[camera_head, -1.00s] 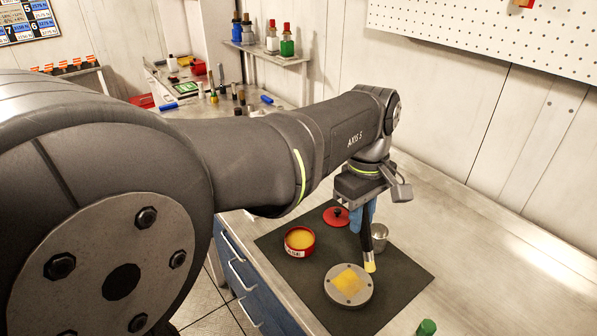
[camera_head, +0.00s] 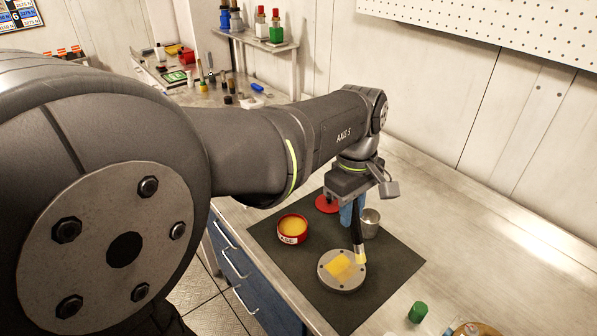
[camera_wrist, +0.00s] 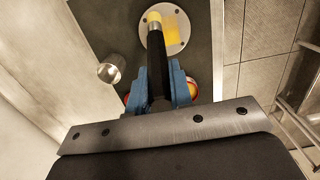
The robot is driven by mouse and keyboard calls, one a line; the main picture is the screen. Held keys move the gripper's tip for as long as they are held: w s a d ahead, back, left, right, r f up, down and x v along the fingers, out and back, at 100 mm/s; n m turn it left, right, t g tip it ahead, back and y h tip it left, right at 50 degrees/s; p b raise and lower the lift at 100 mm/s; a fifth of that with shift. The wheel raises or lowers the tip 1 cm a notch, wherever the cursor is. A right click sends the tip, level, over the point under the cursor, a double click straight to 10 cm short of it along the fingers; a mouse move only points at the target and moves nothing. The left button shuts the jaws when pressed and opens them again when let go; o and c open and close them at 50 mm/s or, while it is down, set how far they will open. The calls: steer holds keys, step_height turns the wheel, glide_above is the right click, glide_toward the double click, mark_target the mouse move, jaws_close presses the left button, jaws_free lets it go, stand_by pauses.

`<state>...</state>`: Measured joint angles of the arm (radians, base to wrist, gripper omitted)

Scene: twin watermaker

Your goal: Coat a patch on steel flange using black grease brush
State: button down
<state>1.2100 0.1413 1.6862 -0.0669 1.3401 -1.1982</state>
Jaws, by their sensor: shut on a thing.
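The steel flange (camera_head: 338,284) is a round grey disc lying on the dark mat, with bolt holes near its rim and a yellow grease patch (camera_head: 340,266) on its top face. My gripper (camera_head: 350,212) has blue fingers and is shut on the black grease brush (camera_head: 356,233), which points down. The brush's yellow-coated tip (camera_head: 361,257) is at the flange's right edge; whether it touches is unclear. In the wrist view the blue fingers (camera_wrist: 159,84) clasp the black handle (camera_wrist: 155,62), and the tip overlaps the flange (camera_wrist: 172,48) beside the patch.
An open red grease tin (camera_head: 292,229) with yellow grease stands left on the mat (camera_head: 385,290). Its red lid (camera_head: 327,204) lies behind. A metal cup (camera_head: 370,223) stands close right of the brush. A green-capped item (camera_head: 418,312) is at the front. The bench to the right is clear.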

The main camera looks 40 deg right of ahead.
steer(key=shift+w+f, duration=2.1)
steer(key=shift+f, duration=1.05)
steer(key=shift+s+a, duration=0.7)
steer(key=shift+s, duration=1.45)
steer(key=w+r, duration=0.4)
steer(key=r, duration=0.4)
steer(key=shift+w+a, duration=0.1)
